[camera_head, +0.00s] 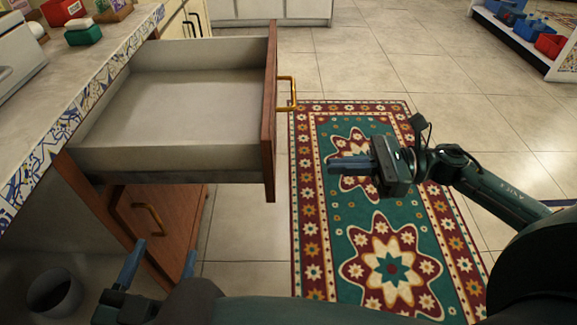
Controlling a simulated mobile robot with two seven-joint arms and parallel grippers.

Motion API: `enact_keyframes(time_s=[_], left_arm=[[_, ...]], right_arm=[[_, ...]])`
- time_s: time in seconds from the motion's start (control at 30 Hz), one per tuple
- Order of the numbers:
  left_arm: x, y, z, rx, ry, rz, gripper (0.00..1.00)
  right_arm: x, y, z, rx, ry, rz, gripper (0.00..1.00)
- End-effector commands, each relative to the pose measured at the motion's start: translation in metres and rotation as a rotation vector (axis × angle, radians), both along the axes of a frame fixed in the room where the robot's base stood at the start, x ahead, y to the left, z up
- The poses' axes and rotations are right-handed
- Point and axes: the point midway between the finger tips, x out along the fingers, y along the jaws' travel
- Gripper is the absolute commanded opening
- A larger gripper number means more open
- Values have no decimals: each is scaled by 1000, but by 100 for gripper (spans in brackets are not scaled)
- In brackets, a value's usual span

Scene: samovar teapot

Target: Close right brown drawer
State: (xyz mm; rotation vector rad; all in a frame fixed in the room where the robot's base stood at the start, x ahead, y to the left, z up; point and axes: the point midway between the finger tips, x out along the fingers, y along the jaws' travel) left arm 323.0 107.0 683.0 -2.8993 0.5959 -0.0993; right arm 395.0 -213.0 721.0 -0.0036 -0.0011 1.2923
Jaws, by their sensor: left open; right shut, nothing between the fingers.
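A brown-fronted drawer (268,125) with a pale, empty inside is pulled well out from the counter. Its brass handle (288,93) is on the outer face, facing right. My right gripper (335,167) is shut and empty, right of the drawer front and nearer than the handle, with its blue fingers pointing left towards the front. It appears apart from the drawer. My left gripper (161,262) is open at the lower left, with its two blue fingers upright below the open drawer. It holds nothing.
Below the drawer is another brown front (185,215) with a brass handle (149,222). The tiled-edge counter (70,95) runs along the left. A patterned rug (375,235) lies on clear floor. A shelf with blue and red bins (548,45) stands at the far right.

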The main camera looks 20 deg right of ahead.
Motion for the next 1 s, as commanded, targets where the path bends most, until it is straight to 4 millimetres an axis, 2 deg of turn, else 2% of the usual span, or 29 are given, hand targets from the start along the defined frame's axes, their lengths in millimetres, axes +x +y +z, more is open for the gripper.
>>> enact_keyframes(time_s=[0.03, 0.2, 0.4, 0.6, 1.0], left_arm=[[0, 0, -1, 0, -4, -2, 63], [0, -1, -1, -1, -12, -4, 63], [0, -1, 0, -2, -18, -5, 63], [0, -1, 0, -2, -18, -5, 63], [0, -1, 0, -2, -18, -5, 63]], right_arm=[[4, 12, 1, 3, -5, 3, 0], [14, 47, 1, 3, -3, 1, 0], [22, 76, 1, 3, -1, 0, 0], [25, 88, 0, 2, 2, -1, 0], [26, 90, 0, 2, 3, -2, 0]])
